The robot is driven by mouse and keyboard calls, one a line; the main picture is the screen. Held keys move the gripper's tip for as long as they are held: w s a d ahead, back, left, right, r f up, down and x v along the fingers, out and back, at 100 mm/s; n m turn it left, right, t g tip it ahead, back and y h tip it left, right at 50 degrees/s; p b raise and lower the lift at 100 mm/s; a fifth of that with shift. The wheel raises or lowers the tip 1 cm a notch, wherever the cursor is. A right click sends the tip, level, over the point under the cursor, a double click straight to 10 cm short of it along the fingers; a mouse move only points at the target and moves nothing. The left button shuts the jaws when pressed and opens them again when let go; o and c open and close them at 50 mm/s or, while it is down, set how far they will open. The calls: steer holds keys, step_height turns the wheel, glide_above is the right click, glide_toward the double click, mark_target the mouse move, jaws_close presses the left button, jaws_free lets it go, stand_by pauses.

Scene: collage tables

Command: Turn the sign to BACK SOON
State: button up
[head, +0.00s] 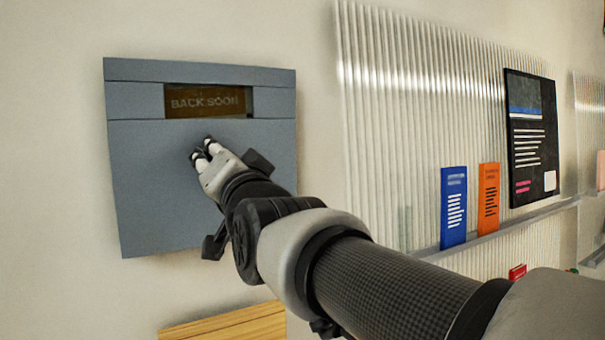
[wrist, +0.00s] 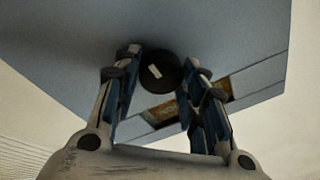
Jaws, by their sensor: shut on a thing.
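The sign is a blue-grey panel (head: 150,180) on the wall in the head view. Its narrow window (head: 208,101) near the top shows BACK SOON in pale letters on brown. My gripper (head: 203,149) is in front of the panel, below the window. In the wrist view a dark round knob (wrist: 160,72) with a pale mark stands on the panel between my two fingers, and my gripper is shut on it. My fingers cover part of the window in the wrist view (wrist: 161,112), and its lettering is unreadable there. The knob is hidden in the head view.
A ribbed pale panel stands to the right with a ledge (head: 490,236). The ledge holds a blue booklet (head: 454,208), an orange booklet (head: 488,203) and a black poster (head: 532,138). A wooden surface (head: 228,325) is below the sign. The wall left of the sign is bare.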

steer(key=shift+m, duration=0.6)
steer(key=o, duration=1.1)
steer(key=shift+b, duration=0.3)
steer(key=shift+c, duration=0.2)
steer(key=v, duration=1.2)
